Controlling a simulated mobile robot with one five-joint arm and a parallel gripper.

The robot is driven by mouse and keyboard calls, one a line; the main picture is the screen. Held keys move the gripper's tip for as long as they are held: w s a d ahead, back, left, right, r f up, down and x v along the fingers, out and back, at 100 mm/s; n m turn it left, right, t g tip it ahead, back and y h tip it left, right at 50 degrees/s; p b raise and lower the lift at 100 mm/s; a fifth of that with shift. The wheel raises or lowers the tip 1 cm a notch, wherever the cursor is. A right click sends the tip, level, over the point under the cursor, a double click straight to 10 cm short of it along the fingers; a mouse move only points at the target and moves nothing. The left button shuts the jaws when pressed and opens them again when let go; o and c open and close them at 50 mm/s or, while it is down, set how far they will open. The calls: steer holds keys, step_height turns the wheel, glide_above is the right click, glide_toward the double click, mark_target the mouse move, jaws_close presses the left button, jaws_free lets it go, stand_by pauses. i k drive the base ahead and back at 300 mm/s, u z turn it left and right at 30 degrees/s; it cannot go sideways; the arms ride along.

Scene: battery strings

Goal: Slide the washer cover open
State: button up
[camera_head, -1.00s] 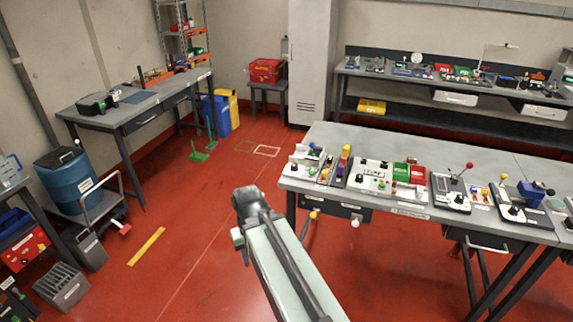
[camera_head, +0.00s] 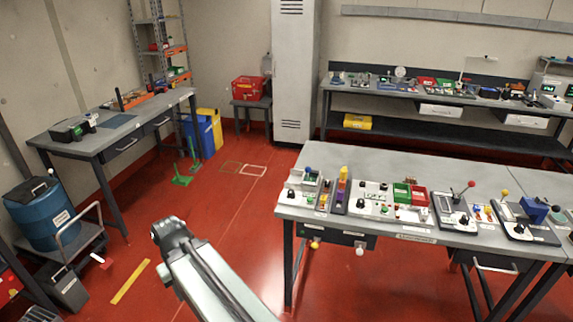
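I cannot pick out the washer cover for certain; the parts on the benches are too small to tell. The near workbench (camera_head: 400,161) at right carries a row of small panels along its front edge. One is a white panel with knobs (camera_head: 371,199), beside a green and red pair of bins (camera_head: 409,195). To the right are a panel with a red-knobbed lever (camera_head: 453,209) and one with a blue block (camera_head: 534,209). My arm reaches up from the bottom centre over the floor, left of this bench and apart from it. No gripper fingers show.
The red floor is open between the near bench and the left bench (camera_head: 128,127). A blue drum (camera_head: 40,212) on a trolley stands at far left. A tall light cabinet (camera_head: 293,75) and a back bench (camera_head: 480,99) stand behind.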

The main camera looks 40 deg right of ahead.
mark_target(308, 170)
steer(key=u, duration=0.1)
steer(key=i, duration=1)
steer(key=z, duration=0.2)
